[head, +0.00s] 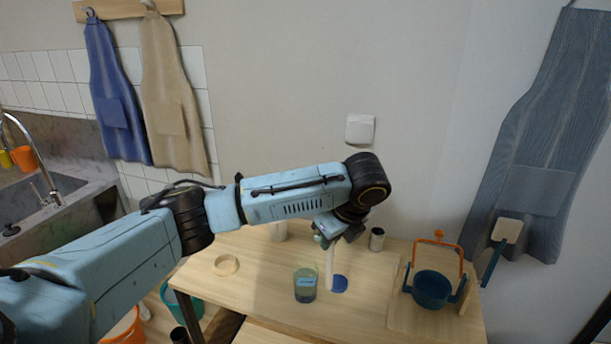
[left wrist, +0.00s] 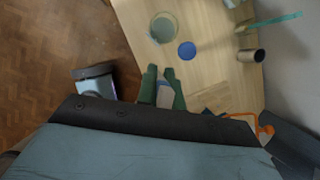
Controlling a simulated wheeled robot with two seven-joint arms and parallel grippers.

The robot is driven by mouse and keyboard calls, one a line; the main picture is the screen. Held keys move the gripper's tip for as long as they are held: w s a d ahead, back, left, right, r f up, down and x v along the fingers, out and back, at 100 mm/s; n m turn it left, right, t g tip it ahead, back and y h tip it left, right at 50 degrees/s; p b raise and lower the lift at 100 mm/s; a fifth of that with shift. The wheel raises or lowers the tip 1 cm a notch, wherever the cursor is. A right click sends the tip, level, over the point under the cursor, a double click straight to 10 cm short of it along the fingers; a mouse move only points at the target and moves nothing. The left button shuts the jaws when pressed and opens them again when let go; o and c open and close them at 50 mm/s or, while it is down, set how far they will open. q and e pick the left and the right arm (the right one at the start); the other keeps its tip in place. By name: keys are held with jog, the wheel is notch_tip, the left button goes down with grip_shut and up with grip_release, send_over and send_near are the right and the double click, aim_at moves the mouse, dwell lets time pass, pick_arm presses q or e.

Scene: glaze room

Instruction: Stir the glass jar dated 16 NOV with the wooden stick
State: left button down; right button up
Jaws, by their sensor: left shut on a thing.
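The glass jar (head: 305,288) with teal contents and a blue label stands on the wooden table; its date is too small to read. The jar (left wrist: 163,28) also shows near the top of the left wrist view. My left gripper (head: 328,240) is above the table, just behind and right of the jar, partly hidden by its own wrist. Its green fingers (left wrist: 163,88) are shut on a pale, upright thing, seemingly the wooden stick (head: 329,266). The stick's lower end is beside the jar in the picture, near a blue disc (head: 340,284). My right gripper is not in view.
A wooden ring (head: 227,265) lies at the left of the table. A small can (head: 377,239) stands at the back. A pale container (head: 278,231) is partly behind my arm.

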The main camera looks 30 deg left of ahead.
pick_arm(q)
jog(key=w+a+r+m+t+h+p, duration=0.3)
jog(key=a+r+m+p, duration=0.4)
jog(key=m, duration=0.3)
notch_tip(320, 180, down, 16)
jog(key=a+m+b, duration=0.1)
jog(key=b, duration=0.4)
jog(key=shift+w+a, duration=0.3)
jog(key=shift+w, duration=0.05)
dwell(0.5)
jog(key=shift+r, duration=0.1)
dwell(0.4)
